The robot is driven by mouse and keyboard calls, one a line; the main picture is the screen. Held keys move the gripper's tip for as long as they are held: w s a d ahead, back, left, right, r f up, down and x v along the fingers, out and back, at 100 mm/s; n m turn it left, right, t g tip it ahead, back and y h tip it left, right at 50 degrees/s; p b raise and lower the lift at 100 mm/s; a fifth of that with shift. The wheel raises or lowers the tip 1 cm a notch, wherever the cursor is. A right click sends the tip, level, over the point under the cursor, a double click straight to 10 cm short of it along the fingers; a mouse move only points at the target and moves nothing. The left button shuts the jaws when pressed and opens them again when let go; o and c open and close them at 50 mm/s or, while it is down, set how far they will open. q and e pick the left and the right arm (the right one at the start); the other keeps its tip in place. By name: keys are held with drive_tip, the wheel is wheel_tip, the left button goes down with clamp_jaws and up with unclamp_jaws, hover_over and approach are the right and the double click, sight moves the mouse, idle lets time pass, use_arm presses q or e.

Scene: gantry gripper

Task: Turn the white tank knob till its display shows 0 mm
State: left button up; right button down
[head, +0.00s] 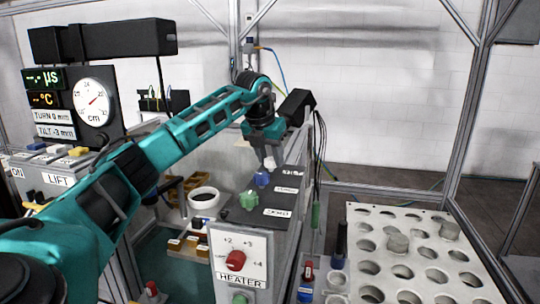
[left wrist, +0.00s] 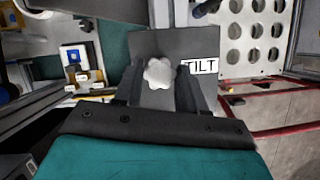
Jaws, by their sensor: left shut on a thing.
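The white knob (left wrist: 157,73) is a lobed knob on a dark sloped panel, beside a label reading TILT (left wrist: 200,66) in the left wrist view. My left gripper (left wrist: 158,88) is shut on it, one finger on each side. In the head view my left gripper (head: 268,160) points down at the panel's far end, and the knob is mostly hidden by the fingers. The display at the left has a line reading TILT -3 mm (head: 56,132) below a line reading TURN 0 mm (head: 52,116). My right gripper is not in view.
A blue knob (head: 262,178) and a green knob (head: 249,200) sit nearer on the same panel. A red knob (head: 236,260) is on the HEATER box in front. A round cm gauge (head: 94,102) stands left. A white rack with holes (head: 411,222) is at right.

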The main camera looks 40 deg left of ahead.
use_arm(q)
drive_tip(key=m+h, duration=0.1)
drive_tip(key=m, duration=0.2)
drive_tip(key=shift+a+m, duration=0.1)
drive_tip(key=shift+m, duration=0.2)
drive_tip(key=m+h, duration=0.2)
drive_tip(key=m, duration=0.1)
drive_tip(key=shift+w+a+r+m, duration=0.1)
drive_tip(key=shift+m, duration=0.3)
drive_tip(key=m+h, duration=0.1)
drive_tip(key=m, duration=0.3)
drive_tip(key=shift+g, duration=0.4)
drive_tip(key=shift+w+a+m+g+h, duration=0.1)
drive_tip(key=shift+m+g+h, duration=0.45)
drive_tip(key=shift+m, duration=1.25)
drive_tip(key=shift+m, duration=0.3)
drive_tip(key=o, duration=1)
drive_tip(key=shift+o, duration=0.2)
